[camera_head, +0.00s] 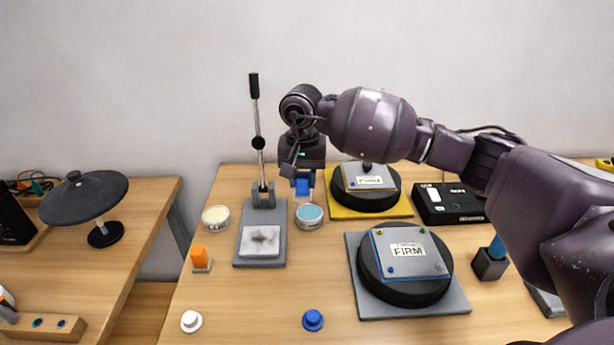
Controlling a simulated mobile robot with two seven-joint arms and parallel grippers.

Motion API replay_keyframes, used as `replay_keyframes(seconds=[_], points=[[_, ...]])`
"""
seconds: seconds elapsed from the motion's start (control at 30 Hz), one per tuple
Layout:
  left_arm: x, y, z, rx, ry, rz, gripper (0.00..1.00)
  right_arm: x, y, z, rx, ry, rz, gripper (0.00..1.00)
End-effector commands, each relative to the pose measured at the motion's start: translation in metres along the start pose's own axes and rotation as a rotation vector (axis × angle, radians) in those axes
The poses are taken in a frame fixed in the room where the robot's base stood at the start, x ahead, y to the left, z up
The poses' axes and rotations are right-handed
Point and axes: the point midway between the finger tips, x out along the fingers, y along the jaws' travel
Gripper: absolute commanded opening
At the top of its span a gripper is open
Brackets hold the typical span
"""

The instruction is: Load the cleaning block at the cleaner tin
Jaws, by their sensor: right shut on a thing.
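My right gripper (303,176) points down over the table and is shut on a blue block (303,187), which I take for the cleaning block. The block is just above and behind a small round tin with a teal top (309,213); I cannot tell whether they touch. A second round tin with a cream top (216,214) stands to the left, its label only partly legible. I cannot read for certain which tin is the cleaner tin. My left gripper is not in view.
A grey lever stand (259,248) with a tall upright lever stands left of the teal tin. Round black pads sit on a yellow base (345,211) and a grey base (367,300). An orange block (201,256), a white knob (191,320) and a blue knob (313,319) are nearer.

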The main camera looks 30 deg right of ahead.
Motion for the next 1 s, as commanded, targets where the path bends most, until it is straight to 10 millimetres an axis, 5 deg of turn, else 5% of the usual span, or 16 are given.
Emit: replay_keyframes(seconds=[0.1,0.3,0.57,1.0], points=[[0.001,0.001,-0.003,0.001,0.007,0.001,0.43,0.02,0.002,-0.026,0.004,-0.003,0.001,0.12],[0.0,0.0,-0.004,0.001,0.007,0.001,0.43,0.029,0.013,-0.054,-0.039,0.002,-0.001,0.12],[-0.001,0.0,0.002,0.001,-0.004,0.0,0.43,0.036,0.012,-0.055,-0.088,0.0,-0.001,0.12],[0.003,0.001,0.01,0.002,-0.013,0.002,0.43,0.076,0.012,-0.054,-0.087,-0.002,-0.001,0.12]])
